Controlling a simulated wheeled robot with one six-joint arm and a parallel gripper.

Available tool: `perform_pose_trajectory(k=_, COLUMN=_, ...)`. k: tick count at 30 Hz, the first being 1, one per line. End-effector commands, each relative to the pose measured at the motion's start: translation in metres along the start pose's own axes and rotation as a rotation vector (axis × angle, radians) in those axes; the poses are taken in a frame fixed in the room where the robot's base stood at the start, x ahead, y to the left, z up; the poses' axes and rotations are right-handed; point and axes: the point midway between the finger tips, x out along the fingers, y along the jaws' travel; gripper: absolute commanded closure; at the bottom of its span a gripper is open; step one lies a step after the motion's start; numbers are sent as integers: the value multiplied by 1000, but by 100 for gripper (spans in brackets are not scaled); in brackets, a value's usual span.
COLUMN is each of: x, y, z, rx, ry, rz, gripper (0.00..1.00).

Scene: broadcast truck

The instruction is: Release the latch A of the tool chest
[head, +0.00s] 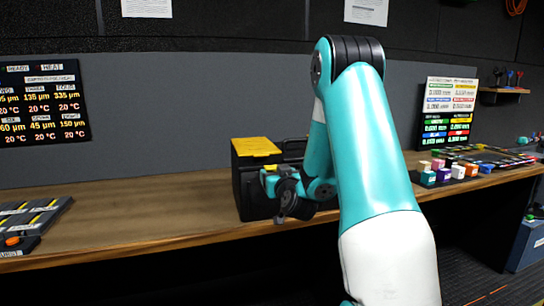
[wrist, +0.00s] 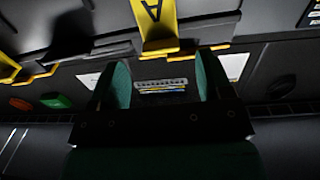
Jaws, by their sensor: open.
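The tool chest (head: 244,190) is a black box with a yellow panel on top, standing on the wooden bench in the head view. In the wrist view, latch A (wrist: 153,22) is a yellow strap marked with a black "A", at the top centre. Its lower end sits between the lines of my two fingers, near the fingertips. My gripper (wrist: 163,62) is open, with a dark green finger on each side and nothing held. I cannot tell whether the fingers touch the latch. In the head view my gripper (head: 287,198) is at the chest's front, and my arm hides the chest's right part.
Another yellow piece (wrist: 42,72) shows at the left in the wrist view. On the bench (head: 130,215), dark trays (head: 30,215) lie at the left and several coloured blocks (head: 458,170) at the right. Display panels stand behind.

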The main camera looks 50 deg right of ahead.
Motion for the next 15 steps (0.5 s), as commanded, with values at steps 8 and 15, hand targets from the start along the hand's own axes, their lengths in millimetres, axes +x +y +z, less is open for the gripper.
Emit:
perform_pose_trajectory(k=8, x=40, y=0, z=-5, rx=-1, ry=-2, rz=-2, gripper=28)
perform_pose_trajectory(k=15, x=54, y=0, z=-1, rx=0, ry=0, rz=-1, gripper=28)
